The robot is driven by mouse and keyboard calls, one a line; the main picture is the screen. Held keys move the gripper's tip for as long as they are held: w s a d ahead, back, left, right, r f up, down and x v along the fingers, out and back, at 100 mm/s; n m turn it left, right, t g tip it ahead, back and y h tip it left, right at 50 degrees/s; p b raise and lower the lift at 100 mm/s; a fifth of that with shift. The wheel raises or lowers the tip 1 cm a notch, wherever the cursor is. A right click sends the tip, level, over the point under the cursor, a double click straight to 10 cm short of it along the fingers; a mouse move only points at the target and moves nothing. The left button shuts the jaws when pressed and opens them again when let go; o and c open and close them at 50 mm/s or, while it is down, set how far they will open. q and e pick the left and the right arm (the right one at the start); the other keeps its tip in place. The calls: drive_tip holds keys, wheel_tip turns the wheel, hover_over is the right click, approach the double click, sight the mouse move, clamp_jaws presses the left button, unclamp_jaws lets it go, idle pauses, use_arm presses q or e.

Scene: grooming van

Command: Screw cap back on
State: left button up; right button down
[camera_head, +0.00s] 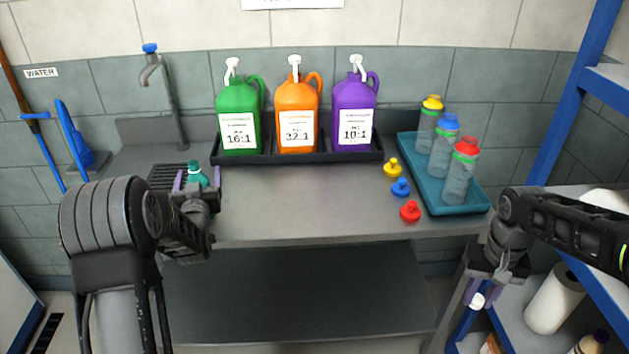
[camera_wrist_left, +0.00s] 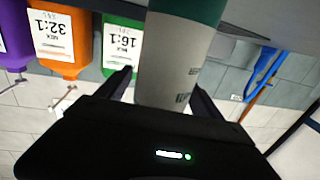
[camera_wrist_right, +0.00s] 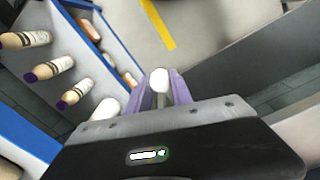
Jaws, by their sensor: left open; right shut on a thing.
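My left gripper (camera_head: 197,181) is open at the left of the counter. Its fingers stand either side of a bottle with a teal top (camera_head: 195,172); in the left wrist view the bottle's pale body (camera_wrist_left: 172,62) is between the fingers, with its ends out of view. My right gripper (camera_head: 480,293) points down in front of the counter's right end, shut on a small white rounded piece (camera_head: 477,301). The piece also shows between the fingers in the right wrist view (camera_wrist_right: 159,80). A yellow (camera_head: 392,168), a blue (camera_head: 401,187) and a red cap-like piece (camera_head: 410,211) lie on the counter.
Green (camera_head: 224,107), orange (camera_head: 283,98) and purple (camera_head: 341,97) pump jugs stand in a black tray (camera_head: 270,158) at the back. A teal tray (camera_head: 458,208) holds three clear bottles with coloured tops. Shelves with a paper roll (camera_head: 553,300) stand at right. The counter's middle is clear.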

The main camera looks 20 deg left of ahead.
use_arm(q)
drive_tip(key=shift+c, duration=0.4)
clamp_jaws()
idle(0.8)
drive_tip(key=shift+r, duration=0.25)
wheel_tip(320, 180, up, 10)
drive_tip(key=b, duration=0.1)
drive_tip(key=shift+f, duration=0.25)
idle(0.6)
idle(0.7)
drive_tip(key=c, duration=0.7)
unclamp_jaws()
clamp_jaws()
